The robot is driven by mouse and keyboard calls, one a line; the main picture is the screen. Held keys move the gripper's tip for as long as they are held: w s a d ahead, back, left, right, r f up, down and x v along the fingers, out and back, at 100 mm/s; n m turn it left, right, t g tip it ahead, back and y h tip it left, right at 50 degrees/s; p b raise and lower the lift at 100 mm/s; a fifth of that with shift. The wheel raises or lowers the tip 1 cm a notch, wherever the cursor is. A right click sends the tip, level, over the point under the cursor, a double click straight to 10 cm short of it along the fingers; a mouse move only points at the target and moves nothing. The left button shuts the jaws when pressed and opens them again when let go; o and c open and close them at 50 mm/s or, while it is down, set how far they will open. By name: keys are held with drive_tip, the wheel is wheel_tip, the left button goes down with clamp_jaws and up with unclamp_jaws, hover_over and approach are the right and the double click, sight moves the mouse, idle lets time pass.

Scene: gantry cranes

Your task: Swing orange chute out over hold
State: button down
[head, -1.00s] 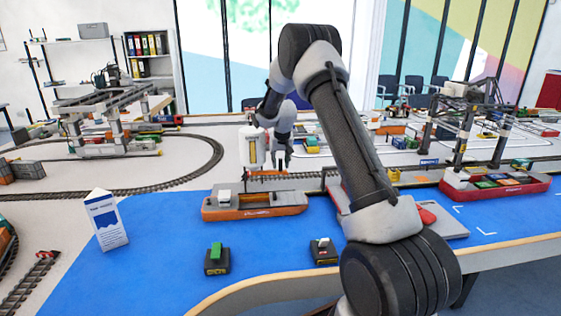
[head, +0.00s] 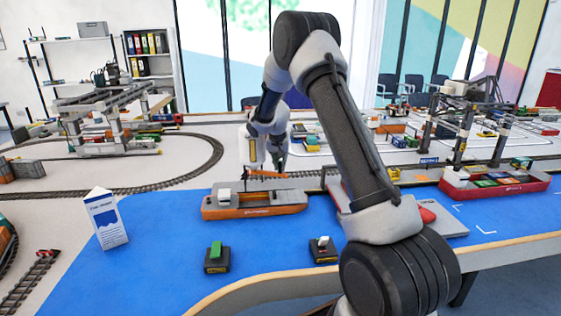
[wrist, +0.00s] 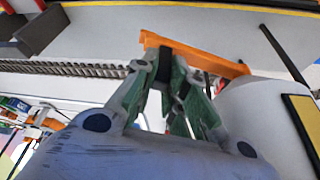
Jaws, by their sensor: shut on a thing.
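The orange chute (head: 266,174) is a short bar at the foot of a white silo with a yellow panel (head: 249,152). In the head view it lies behind the far side of the orange ship (head: 283,210). My gripper (head: 277,169) is at the chute and shut on it. In the wrist view the chute (wrist: 205,58) runs across in front of the fingers (wrist: 168,76), with a dark piece between the fingertips. The silo (wrist: 262,115) stands close to the right of my gripper. The ship's open hold (head: 258,199) faces up, beside a white cabin.
Two small control boxes, one with a green lever (head: 216,258) and one with a white-topped lever (head: 323,250), stand on the blue mat. A white-and-blue card (head: 105,220) stands left. Rails (head: 180,183) run behind the ship. A red ship (head: 497,184) lies right.

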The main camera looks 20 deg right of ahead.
drive_tip(key=s+a+m+g+h, duration=0.1)
drive_tip(key=s+a+m+g, duration=0.3)
drive_tip(key=a+m, duration=0.8)
drive_tip(key=shift+a+m+g+h, duration=0.35)
drive_tip(key=shift+m+g, duration=0.25)
drive_tip(key=shift+m, duration=0.7)
drive_tip(key=shift+s+a, duration=0.1)
drive_tip(key=c, duration=1.4)
unclamp_jaws()
drive_tip(key=shift+c, duration=0.2)
drive_tip(key=v, duration=1.2)
